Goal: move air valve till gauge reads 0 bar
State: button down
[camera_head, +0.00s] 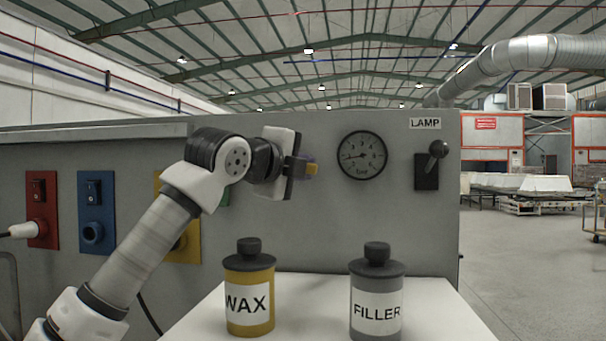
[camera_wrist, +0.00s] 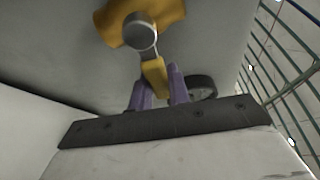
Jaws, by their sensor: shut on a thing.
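The air valve is a yellow lever (camera_wrist: 154,72) on a round grey hub (camera_wrist: 141,35) with a yellow base, on the grey panel. My gripper (camera_wrist: 160,88) has its purple fingers on both sides of the lever's end and is shut on it. The pressure gauge (camera_head: 362,155) is just right of the gripper. Its needle points left, slightly below level; the exact value is too small to read.
A lamp switch (camera_head: 433,165) is on the panel right of the gauge. A yellow WAX can (camera_head: 250,290) and a grey FILLER can (camera_head: 376,293) stand on a white table (camera_head: 310,318) below. Red (camera_head: 42,208) and blue (camera_head: 95,213) socket panels are at left.

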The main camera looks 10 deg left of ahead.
dwell(0.3)
jog(key=c, duration=1.3)
grip_release()
jog(key=shift+b+v, duration=1.85)
jog(key=shift+v, duration=5.1)
